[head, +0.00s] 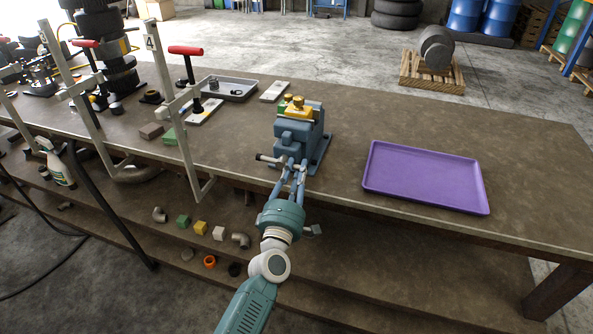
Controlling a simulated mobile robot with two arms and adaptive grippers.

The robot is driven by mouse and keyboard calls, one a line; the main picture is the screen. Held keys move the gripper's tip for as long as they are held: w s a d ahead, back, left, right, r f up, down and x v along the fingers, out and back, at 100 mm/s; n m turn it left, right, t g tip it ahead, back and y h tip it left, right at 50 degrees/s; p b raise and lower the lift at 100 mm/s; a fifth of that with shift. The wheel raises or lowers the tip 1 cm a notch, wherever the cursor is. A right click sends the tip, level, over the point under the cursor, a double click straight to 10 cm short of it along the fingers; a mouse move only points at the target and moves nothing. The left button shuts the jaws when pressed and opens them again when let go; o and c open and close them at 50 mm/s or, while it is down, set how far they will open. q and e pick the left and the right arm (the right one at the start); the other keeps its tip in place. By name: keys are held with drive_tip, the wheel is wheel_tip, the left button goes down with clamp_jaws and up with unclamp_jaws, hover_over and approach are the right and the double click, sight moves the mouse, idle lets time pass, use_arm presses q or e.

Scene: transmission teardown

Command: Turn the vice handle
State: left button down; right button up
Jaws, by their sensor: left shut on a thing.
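A blue bench vice (299,132) stands near the front edge of the brown workbench. A yellow part (295,108) sits at the top of the vice, in its jaws. The vice handle (268,158) is a thin bar at the front of the vice, with a dark end sticking out to the left. My left gripper (293,170) reaches up from below and is shut on the handle at the front of the vice. Its fingers hide part of the handle. My right gripper is not in view.
A purple tray (425,176), empty, lies right of the vice on the workbench (530,150). A grey tray (232,88) lies behind left. Metal frames (182,135) rise at the left. A lower shelf (330,270) holds small blocks and pipe pieces.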

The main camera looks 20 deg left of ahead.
use_arm(q)
drive_tip(key=shift+a+r, duration=0.2)
drive_tip(key=shift+r, duration=0.3)
drive_tip(key=c, duration=1.6)
unclamp_jaws()
drive_tip(key=shift+f, duration=0.2)
drive_tip(key=v, duration=1.2)
drive_tip(key=shift+d, duration=0.1)
